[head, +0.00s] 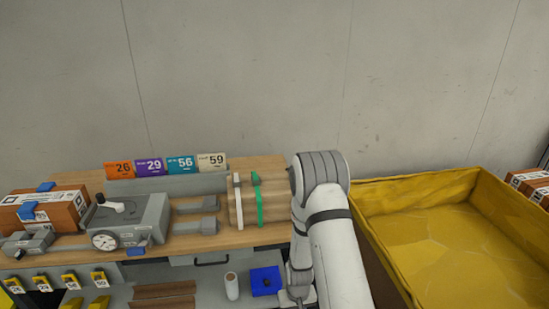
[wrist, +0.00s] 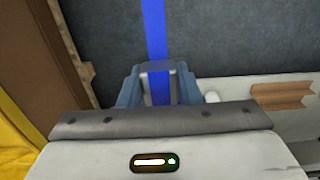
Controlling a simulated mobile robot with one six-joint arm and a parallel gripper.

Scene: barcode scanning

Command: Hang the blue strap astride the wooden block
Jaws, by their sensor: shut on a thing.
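The wooden block (head: 278,198) lies on the bench top in the head view, just left of my arm. A white strap (head: 238,201) and a green strap (head: 257,200) sit astride it, side by side. In the wrist view, my gripper (wrist: 158,88) is shut on the blue strap (wrist: 154,30). The strap runs upward from between the blue-grey fingers, with a grey buckle-like piece at the grip. The head view does not clearly show the fingers or held strap; my arm reaches down in front of the bench. The block is not recognisable in the wrist view.
A large yellow-lined crate (head: 372,222) stands right of my arm. A grey device with a dial (head: 130,222) and brown boxes (head: 45,210) fill the bench's left. Number cards (head: 165,166) stand behind. A blue tray (head: 265,281) and white roll (head: 231,286) are on the lower shelf.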

